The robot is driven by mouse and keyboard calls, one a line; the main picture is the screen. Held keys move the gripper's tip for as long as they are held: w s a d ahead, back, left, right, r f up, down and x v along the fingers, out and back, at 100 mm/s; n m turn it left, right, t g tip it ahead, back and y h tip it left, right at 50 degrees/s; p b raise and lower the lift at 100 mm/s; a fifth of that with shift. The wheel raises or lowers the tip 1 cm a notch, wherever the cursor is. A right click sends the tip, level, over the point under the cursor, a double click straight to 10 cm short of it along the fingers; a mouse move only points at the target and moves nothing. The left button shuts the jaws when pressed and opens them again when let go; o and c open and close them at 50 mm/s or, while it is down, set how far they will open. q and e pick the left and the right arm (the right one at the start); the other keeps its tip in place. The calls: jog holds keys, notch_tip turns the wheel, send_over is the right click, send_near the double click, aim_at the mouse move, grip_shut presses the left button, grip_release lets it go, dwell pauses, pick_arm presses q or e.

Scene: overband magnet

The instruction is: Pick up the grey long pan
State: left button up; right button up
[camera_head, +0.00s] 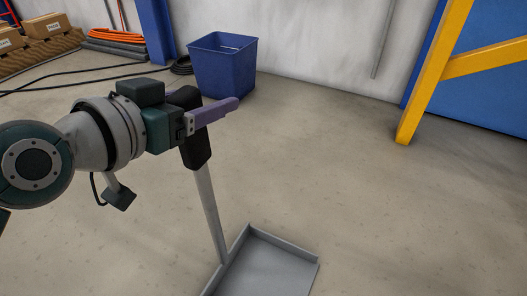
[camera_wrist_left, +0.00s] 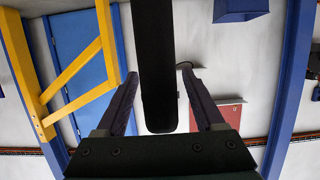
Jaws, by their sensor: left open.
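The grey long pan (camera_head: 268,268) stands on the concrete floor at the bottom of the head view, its near part cut off by the frame edge. Its thin grey shaft (camera_head: 208,205) rises to a black grip (camera_head: 197,150). My left gripper (camera_head: 212,112) is at the height of this grip, with its purple fingers pointing right. In the left wrist view the black grip (camera_wrist_left: 155,60) runs between the two spread fingers, with a visible gap on each side. My right gripper is out of view.
A blue bin (camera_head: 222,70) stands behind the gripper near the wall. A yellow frame (camera_head: 430,85) stands at the right. Black cable and boxes (camera_head: 45,27) on a pallet lie at the back left. The floor right of the pan is clear.

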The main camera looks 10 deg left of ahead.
pick_arm(q)
jog(key=shift+s+a, duration=0.1)
jog(key=shift+a, duration=0.05)
jog(key=shift+c, duration=1.4)
grip_shut()
jog(key=shift+r, duration=0.1)
